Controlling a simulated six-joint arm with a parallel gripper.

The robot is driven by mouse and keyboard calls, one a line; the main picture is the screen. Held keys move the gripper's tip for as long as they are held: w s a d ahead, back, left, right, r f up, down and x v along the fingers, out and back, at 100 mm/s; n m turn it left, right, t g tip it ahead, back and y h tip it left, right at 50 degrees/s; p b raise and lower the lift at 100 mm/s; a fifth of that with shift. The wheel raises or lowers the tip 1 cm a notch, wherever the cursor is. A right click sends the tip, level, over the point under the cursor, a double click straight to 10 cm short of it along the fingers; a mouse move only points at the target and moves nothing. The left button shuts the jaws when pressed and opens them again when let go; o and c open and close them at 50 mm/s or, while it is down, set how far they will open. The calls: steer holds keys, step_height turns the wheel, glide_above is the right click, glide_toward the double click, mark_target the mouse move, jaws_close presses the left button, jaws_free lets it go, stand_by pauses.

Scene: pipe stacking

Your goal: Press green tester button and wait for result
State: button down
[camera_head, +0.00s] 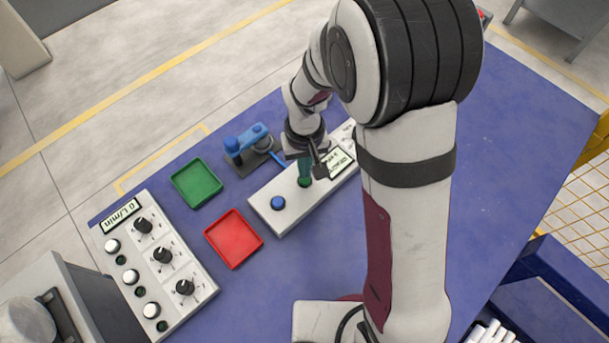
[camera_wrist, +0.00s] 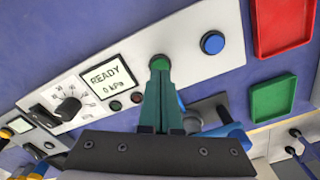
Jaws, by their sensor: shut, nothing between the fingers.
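The white tester panel (camera_head: 262,206) lies on the blue table, and in the wrist view its screen (camera_wrist: 107,79) reads "READY" and "0 kPa". The green button (camera_wrist: 159,62) is on the panel between the screen and a blue button (camera_wrist: 212,43); the blue button also shows in the head view (camera_head: 278,203). My gripper (camera_wrist: 163,82) is shut and empty, its teal fingertips right at the green button and partly covering it. I cannot tell whether they touch or press it. In the head view my gripper (camera_head: 304,178) points down over the panel.
A green tray (camera_head: 196,183) and a red tray (camera_head: 233,239) lie left of the tester. A blue clamp-like device (camera_head: 248,143) stands just behind it. A white control box (camera_head: 155,265) with black knobs stands at the lower left. Open table lies right of my arm.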

steer(key=shift+f, duration=1.05)
stand_by(0.4)
steer(key=shift+r, duration=3.5)
steer(key=s+d+r+m+y, duration=0.1)
steer(key=s+d+r+m, duration=0.3)
steer(key=s, duration=0.6)
steer(key=s+d+r+m, duration=0.4)
steer(key=s+r, duration=0.2)
steer(key=s, duration=0.3)
steer(key=shift+s+r+m+y, duration=0.2)
steer(key=shift+s+m+y, duration=0.1)
steer(key=shift+s+y, duration=0.1)
